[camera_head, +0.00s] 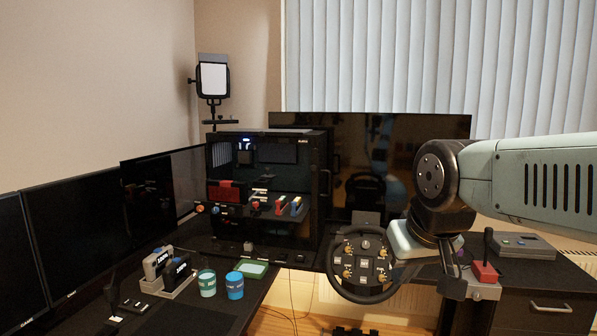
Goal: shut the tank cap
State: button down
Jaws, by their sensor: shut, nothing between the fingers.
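I cannot make out a tank or its cap with certainty. The open black computer case (265,190) at the middle back holds small parts, among them a red block (226,191) and blue and red upright pieces, too small to identify. My gripper (449,268) hangs below my wrist at the right of the picture, just right of the steering wheel (364,265). Its fingers look small and dark and seem closed and empty. It is well to the right of the case. My arm hides part of the desk behind it.
Two cups, green (207,284) and blue (234,286), stand front left near a green-topped box (252,268). Monitors (80,235) line the left. A red-based lever (485,268) stands close right of my gripper. A grey box (522,245) lies behind it.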

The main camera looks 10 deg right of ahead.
aim_at(267, 175)
jog(key=z, duration=0.3)
jog(key=i, duration=1.85)
jog(key=u, duration=0.65)
jog(key=k, duration=0.8)
jog(key=u, duration=0.25)
jog(key=i, duration=0.8)
jog(key=z, duration=0.1)
